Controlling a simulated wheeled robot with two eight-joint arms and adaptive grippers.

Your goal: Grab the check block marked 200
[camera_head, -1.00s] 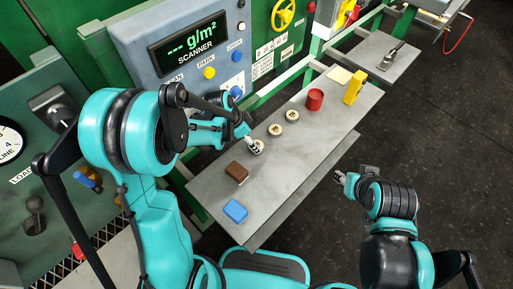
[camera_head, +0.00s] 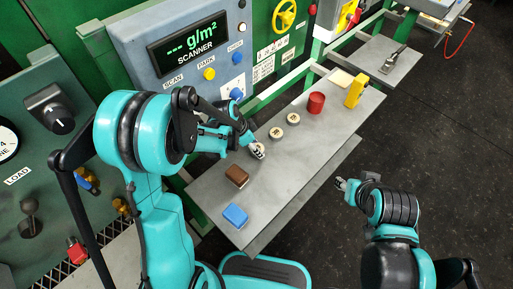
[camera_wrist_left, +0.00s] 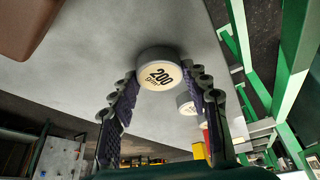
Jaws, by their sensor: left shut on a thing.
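The check block marked 200 (camera_wrist_left: 160,73) is a short round white block with a cream top, lying between the fingers in the left wrist view. In the head view the block (camera_head: 258,152) is at the grey shelf's near-left part, partly covered by my gripper. My left gripper (camera_head: 257,147) is shut on it; in the wrist view its purple-padded fingers (camera_wrist_left: 162,92) flank the block. I cannot tell whether the block is off the shelf. My right gripper (camera_head: 342,184) hangs away from the shelf, over the dark floor; its jaw state is too small to tell.
Two other round blocks (camera_head: 276,132) (camera_head: 293,118) stand in a row on the grey shelf (camera_head: 290,170). A red cylinder (camera_head: 316,103) and a yellow object (camera_head: 355,91) stand beyond. A brown block (camera_head: 237,176) and a blue block (camera_head: 235,214) lie nearer. The scanner panel (camera_head: 195,55) rises behind.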

